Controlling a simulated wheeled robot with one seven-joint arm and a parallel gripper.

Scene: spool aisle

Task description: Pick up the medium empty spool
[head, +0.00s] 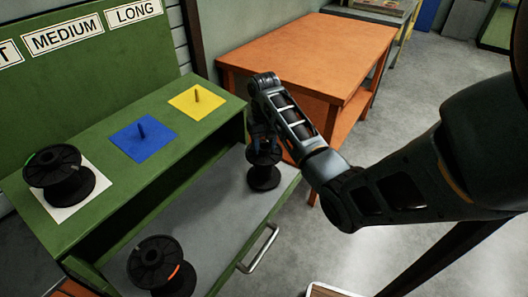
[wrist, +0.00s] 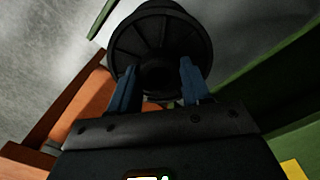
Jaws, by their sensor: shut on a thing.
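My gripper (head: 263,143) is shut on a black spool (head: 264,172) at the right end of the open drawer. In the wrist view, this spool (wrist: 160,42) sits between the two blue fingertips (wrist: 158,85), its round flange facing the camera. No coloured filament shows on it. I cannot tell whether it touches the drawer floor. A second black spool (head: 160,263) with an orange bit stands at the drawer's near left. A third black spool (head: 58,172) with a green bit is on the white pad under the partly cut-off label.
The green bench has a blue pad (head: 143,138) with a peg under MEDIUM and a yellow pad (head: 194,102) with a peg under LONG. The grey drawer (head: 216,215) is open, with a metal handle (head: 258,249). An orange table (head: 320,50) stands behind my gripper.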

